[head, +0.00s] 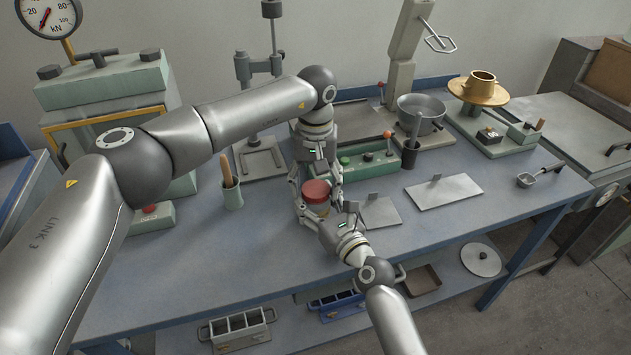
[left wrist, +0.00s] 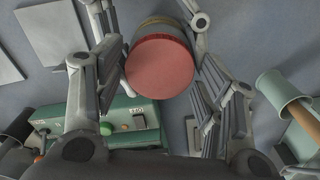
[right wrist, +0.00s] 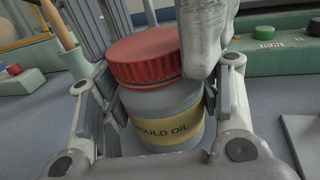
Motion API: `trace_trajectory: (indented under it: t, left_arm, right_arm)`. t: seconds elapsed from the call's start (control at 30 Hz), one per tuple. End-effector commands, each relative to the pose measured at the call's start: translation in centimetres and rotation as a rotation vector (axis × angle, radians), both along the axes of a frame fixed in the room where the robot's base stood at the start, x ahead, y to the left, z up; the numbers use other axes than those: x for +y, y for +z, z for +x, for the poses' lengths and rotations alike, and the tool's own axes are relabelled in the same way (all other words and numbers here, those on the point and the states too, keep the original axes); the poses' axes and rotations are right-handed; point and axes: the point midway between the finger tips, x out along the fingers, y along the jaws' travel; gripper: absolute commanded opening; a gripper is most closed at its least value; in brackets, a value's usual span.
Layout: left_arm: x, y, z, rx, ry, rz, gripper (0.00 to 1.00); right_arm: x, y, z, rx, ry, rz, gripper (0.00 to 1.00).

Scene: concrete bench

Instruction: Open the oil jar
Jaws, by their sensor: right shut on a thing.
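The oil jar (right wrist: 164,116) is a grey jar with a yellow label reading "OULD OIL", upright on the bench. Its red ribbed lid (head: 316,190) is on it; the lid also shows from above in the left wrist view (left wrist: 160,66). My right gripper (head: 325,213) reaches in low from the front right and is shut on the jar's body, below the lid. My left gripper (left wrist: 150,18) comes down from above, its fingers spread on either side of the lid. It looks open, with a gap beside the lid.
A cup with a wooden-handled tool (head: 232,192) stands left of the jar. A green button box (head: 368,162) is behind it. Flat grey plates (head: 444,192) lie to the right. The bench in front left is clear.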

Motion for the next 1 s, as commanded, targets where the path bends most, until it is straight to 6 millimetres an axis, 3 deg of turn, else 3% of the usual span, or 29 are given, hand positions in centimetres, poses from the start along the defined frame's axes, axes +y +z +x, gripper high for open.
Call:
trace_trajectory:
  t: [0.03, 0.27, 0.3, 0.43, 0.77, 1.0]
  left_arm:
    - [0.0, 0.0, 0.0, 0.000, 0.000, 0.000, 0.53]
    - [0.0, 0.0, 0.0, 0.000, 0.000, 0.000, 0.24]
    - [0.0, 0.0, 0.0, 0.000, 0.000, 0.000, 0.56]
    - [0.0, 0.0, 0.0, 0.000, 0.000, 0.000, 0.73]
    - [0.0, 0.1, 0.0, 0.000, 0.000, 0.000, 0.74]
    - [0.0, 2.3, 0.1, -0.003, 0.000, 0.000, 0.74]
  right_arm:
    - [0.0, -0.1, 0.0, 0.002, 0.001, 0.000, 0.00]
    - [0.0, -0.1, 0.0, 0.002, 0.001, 0.000, 0.00]
    - [0.0, -0.1, 0.0, 0.002, 0.001, 0.000, 0.00]
    - [0.0, -0.1, 0.0, 0.002, 0.001, 0.000, 0.00]
    - [0.0, -0.1, 0.0, 0.002, 0.001, 0.000, 0.00]
    - [0.0, -0.1, 0.0, 0.002, 0.001, 0.000, 0.00]
